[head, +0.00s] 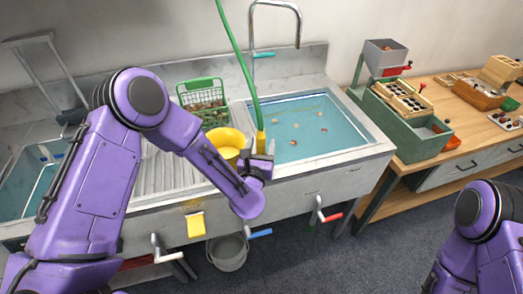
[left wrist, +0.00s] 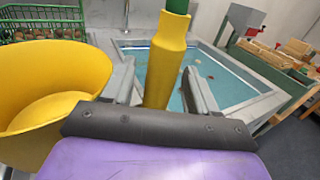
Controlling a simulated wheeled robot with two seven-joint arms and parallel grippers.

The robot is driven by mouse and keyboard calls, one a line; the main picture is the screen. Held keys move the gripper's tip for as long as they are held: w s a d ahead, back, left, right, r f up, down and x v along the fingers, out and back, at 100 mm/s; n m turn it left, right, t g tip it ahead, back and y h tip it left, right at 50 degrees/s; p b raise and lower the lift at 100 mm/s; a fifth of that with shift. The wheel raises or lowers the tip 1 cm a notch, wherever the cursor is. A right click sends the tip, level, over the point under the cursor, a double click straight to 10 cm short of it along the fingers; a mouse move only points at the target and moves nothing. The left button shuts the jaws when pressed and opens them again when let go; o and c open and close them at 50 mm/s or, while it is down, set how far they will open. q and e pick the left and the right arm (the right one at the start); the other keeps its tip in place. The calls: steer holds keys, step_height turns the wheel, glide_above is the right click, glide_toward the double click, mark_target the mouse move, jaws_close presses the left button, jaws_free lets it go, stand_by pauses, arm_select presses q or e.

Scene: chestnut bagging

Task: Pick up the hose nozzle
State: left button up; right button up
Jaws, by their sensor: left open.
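The hose nozzle (head: 260,143) is yellow and hangs upright on the end of a green hose (head: 237,55), at the left front edge of the water basin. In the left wrist view the nozzle (left wrist: 165,62) stands between the two open fingers. My left gripper (head: 262,158) is open around or just in front of it; I cannot tell if either finger touches it. The left gripper (left wrist: 163,92) also shows at the bottom of the left wrist view. My right arm shows at the lower right in the head view, but its gripper is outside the frame.
A yellow bowl-like container (head: 226,139) stands close left of the left gripper. A green basket (head: 203,98) with chestnuts is behind it. The water-filled basin (head: 335,153) has a few floating chestnuts. A wooden bench (head: 448,124) with a green machine stands at right.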

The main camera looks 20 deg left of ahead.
mark_target(261, 130)
arm_select(q)
jaws_close()
steer(key=shift+r, duration=0.1)
step_height(261, 130, up, 10)
steer(key=shift+f+b, duration=0.1)
steer(key=shift+b, duration=0.85)
steer(key=c, duration=0.8)
jaws_free()
jaws_close()
steer(key=shift+f, duration=0.1)
